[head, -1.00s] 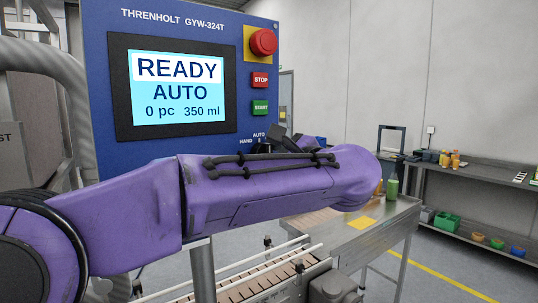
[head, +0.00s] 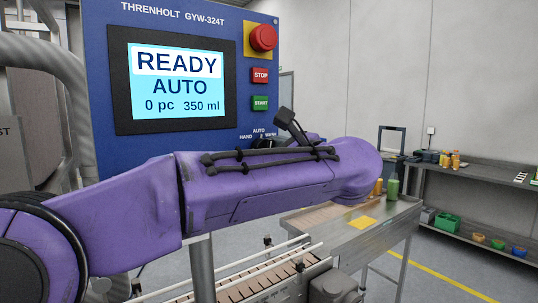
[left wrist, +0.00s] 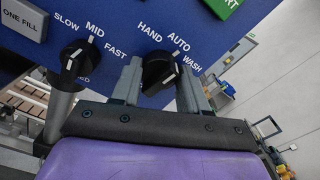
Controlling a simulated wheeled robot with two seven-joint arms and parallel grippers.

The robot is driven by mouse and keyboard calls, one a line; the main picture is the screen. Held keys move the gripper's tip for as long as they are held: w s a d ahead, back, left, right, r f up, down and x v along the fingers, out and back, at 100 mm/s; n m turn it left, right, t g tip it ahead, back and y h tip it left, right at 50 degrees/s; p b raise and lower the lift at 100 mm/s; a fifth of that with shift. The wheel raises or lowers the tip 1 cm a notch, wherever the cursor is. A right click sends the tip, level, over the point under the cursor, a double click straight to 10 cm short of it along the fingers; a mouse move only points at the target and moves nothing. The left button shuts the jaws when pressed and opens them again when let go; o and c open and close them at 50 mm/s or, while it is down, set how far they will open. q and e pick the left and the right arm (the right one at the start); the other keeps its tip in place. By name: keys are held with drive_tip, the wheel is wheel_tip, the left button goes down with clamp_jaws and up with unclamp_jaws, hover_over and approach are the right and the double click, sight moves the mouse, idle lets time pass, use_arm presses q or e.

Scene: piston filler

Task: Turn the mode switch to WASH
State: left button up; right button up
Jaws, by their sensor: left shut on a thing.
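The mode switch (left wrist: 158,70) is a black knob below the HAND, AUTO and WASH labels in the left wrist view. Its white mark appears turned to the right, toward the WASH side. My left gripper (left wrist: 160,82) has one finger on each side of the knob and is shut on it. In the head view, my purple left arm hides the knob and the fingertips. The panel's screen (head: 177,84) reads READY, AUTO, 0 pc, 350 ml. My right gripper is not in view.
The speed knob (left wrist: 73,60) sits left of the mode switch, with its mark near MID. The red STOP button (head: 260,75), green START button (head: 261,103) and red emergency button (head: 263,38) are above my arm. A conveyor (head: 270,283) runs below.

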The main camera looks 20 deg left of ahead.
use_arm(q)
drive_tip(key=m, duration=0.3)
drive_tip(key=shift+b, duration=0.35)
drive_tip(key=shift+m, duration=1.7)
drive_tip(key=o, duration=1.1)
drive_tip(key=shift+c, duration=0.2)
drive_tip(key=b+v, duration=0.3)
drive_tip(key=v, duration=0.7)
drive_tip(key=shift+d, duration=0.25)
